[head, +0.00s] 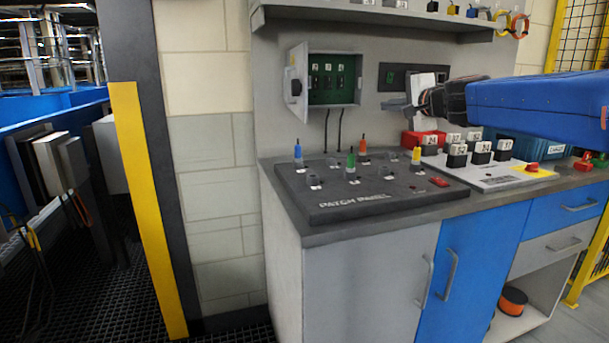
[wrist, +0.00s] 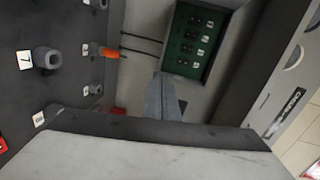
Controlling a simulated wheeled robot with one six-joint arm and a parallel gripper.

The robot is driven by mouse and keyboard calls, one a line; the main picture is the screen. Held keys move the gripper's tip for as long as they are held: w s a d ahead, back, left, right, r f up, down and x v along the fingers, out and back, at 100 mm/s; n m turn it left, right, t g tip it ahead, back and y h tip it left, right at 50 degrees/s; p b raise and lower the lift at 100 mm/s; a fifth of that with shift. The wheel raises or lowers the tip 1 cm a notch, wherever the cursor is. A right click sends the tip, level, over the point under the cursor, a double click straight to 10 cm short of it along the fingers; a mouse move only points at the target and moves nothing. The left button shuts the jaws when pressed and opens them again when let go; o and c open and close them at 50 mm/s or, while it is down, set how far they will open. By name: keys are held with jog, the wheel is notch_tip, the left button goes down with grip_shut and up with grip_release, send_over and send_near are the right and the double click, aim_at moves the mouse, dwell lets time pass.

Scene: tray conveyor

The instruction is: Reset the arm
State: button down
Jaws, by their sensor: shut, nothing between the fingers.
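My gripper (head: 392,108) is at the end of the blue arm reaching in from the right, in front of the back wall and above the bench. Its fingers are shut and empty, and point left toward the open wall box. The wrist view also shows the shut grey fingers of my gripper (wrist: 168,97). The dark patch panel (head: 335,205) lies on the bench below, with a blue plug (head: 298,152), a green plug (head: 351,160), an orange plug (head: 364,150) and a yellow plug (head: 416,156) upright in it. The orange plug shows in the wrist view too (wrist: 106,52).
An open grey wall box (head: 329,78) with a green interior hangs left of my gripper. Below and right of my gripper stand several numbered blocks (head: 482,152), a red bin (head: 424,140) and a blue bin (head: 512,143). A shelf (head: 375,17) runs above. A yellow-edged post (head: 147,210) stands left.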

jog(key=s+a+f+n+g, duration=0.1)
jog(key=s+f+n+g, duration=0.25)
jog(key=s+f, duration=0.7)
jog(key=s+a+f+n+g, duration=0.2)
jog(key=s+f+n, duration=0.45)
jog(key=s, duration=0.65)
jog(key=s+d+f+n+g+h, duration=0.1)
jog(key=s+d+f, duration=0.3)
jog(key=s+f, duration=0.6)
jog(key=s+d+f+n+g+h, duration=0.2)
jog(key=s+d+f+g+h, duration=0.1)
jog(key=s+f, duration=0.7)
jog(key=shift+s+d+f+g+h, duration=0.2)
jog(key=shift+s+d+g+h, duration=0.15)
jog(key=shift+s+d+h, duration=0.45)
jog(key=shift+w+r, duration=0.15)
